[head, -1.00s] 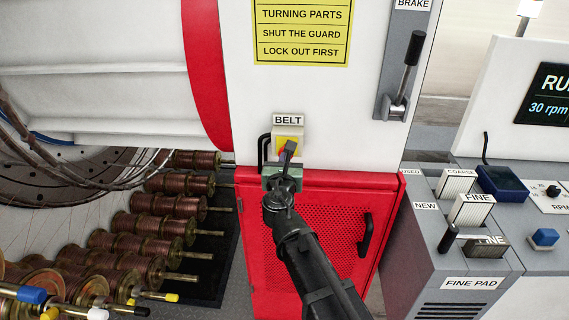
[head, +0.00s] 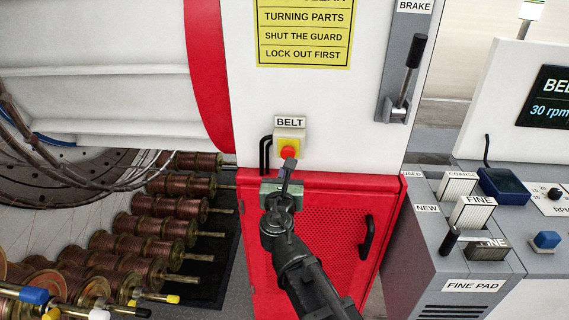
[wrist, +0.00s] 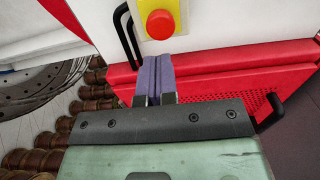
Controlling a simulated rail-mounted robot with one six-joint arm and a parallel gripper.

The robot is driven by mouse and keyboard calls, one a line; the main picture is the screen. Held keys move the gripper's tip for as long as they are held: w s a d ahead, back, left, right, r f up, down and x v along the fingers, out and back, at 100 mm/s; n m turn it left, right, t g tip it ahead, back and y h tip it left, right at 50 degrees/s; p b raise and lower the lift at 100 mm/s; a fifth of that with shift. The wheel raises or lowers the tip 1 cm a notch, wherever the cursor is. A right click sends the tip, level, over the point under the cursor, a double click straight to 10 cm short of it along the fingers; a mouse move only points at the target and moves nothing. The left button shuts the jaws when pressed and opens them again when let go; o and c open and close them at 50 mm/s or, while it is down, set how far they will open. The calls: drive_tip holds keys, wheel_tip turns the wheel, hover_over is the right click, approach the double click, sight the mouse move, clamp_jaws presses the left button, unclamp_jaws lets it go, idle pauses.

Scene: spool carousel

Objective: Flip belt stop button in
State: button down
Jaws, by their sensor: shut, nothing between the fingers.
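The belt stop button (head: 288,152) is a red round knob on a yellow box under the BELT label (head: 290,122), on the white panel. It also shows near the top of the wrist view (wrist: 160,24), unobstructed. My gripper (head: 289,164) is just below the button in the head view, its tips close to the button's lower edge. In the wrist view the two fingers (wrist: 154,62) are together with nothing between them, pointing up toward the button with a small gap below it in the picture. I cannot tell how far the button is pressed.
Black hooked bars (head: 265,152) stand just left of the button box. The red perforated door (head: 330,225) with a black handle (head: 366,236) is below. Copper spools (head: 160,228) fill the lower left. The brake lever (head: 406,75) is at upper right. A display (head: 550,95) begins "BE" above "30 rpm".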

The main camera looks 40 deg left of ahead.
drive_tip(key=v, duration=0.7)
drive_tip(key=shift+w, duration=0.1)
drive_tip(key=w+d+f+m+g+h, duration=0.3)
drive_tip(key=d+f+m+h, duration=0.3)
drive_tip(key=d+m, duration=0.55)
drive_tip(key=w+d+f+m+g+h, duration=0.2)
drive_tip(key=d+f+m+g+h, duration=0.4)
drive_tip(key=m, duration=0.9)
drive_tip(key=d+f+m+g+y, duration=0.1)
drive_tip(key=d+m, duration=0.7)
drive_tip(key=d, duration=0.8)
drive_tip(key=d+f+m+g+y, duration=0.1)
drive_tip(key=d+f+m+g, duration=0.3)
drive_tip(key=d, duration=1.2)
drive_tip(key=m+g, duration=0.1)
drive_tip(key=m, duration=0.2)
drive_tip(key=shift+w+d+f+m+y, duration=0.15)
drive_tip(key=shift+w+d+m+y, duration=0.1)
drive_tip(key=shift+w+m+y, duration=0.15)
